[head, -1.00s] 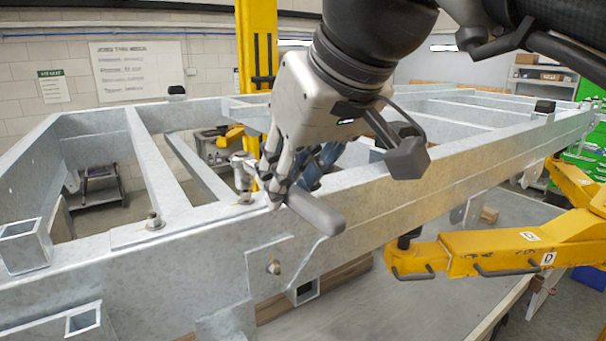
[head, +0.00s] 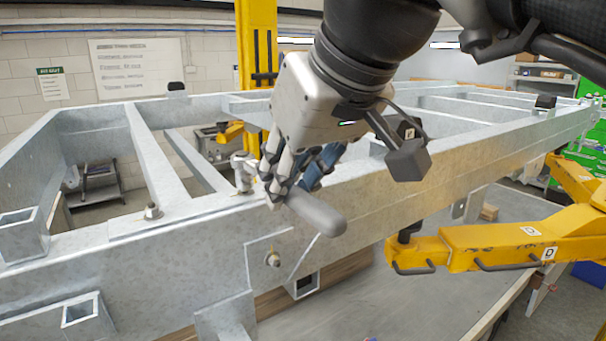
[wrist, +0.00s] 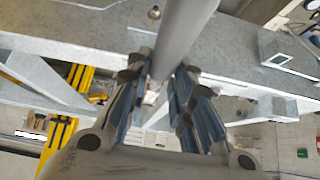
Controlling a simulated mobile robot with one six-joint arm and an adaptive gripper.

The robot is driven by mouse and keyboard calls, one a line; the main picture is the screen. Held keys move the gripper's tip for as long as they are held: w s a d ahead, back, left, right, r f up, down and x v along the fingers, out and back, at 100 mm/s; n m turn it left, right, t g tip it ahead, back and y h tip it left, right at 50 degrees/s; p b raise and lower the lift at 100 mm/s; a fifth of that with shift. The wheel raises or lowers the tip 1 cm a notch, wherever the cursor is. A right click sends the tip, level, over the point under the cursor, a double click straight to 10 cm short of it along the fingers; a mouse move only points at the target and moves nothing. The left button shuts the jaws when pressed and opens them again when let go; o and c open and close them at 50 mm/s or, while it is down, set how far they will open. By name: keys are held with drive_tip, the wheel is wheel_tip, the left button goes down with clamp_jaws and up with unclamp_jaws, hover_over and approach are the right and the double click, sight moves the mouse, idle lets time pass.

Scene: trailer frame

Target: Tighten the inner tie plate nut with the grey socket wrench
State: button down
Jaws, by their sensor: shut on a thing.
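My gripper (head: 278,180) is shut on the grey socket wrench (head: 318,213), which also runs up between the fingers in the wrist view (wrist: 186,28). The wrench's thick handle points toward the lower right. Its socket end (head: 242,168) stands over the top of the near galvanised beam, at the right end of the tie plate (head: 185,217). The spot under the socket is covered, so I cannot tell whether it is seated on the inner nut. Another nut with a bolt (head: 152,211) stands exposed on the tie plate's left part. My gripper (wrist: 168,82) hides the wrench's middle.
The galvanised trailer frame (head: 440,165) fills the middle. A bolt (head: 273,260) sits on the beam's side plate. A yellow arm (head: 490,245) with handles reaches in at right, and a yellow post (head: 257,50) stands behind. Space above the left beam is clear.

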drive_tip(key=shift+f, duration=0.35)
drive_tip(key=c, duration=2)
unclamp_jaws()
clamp_jaws()
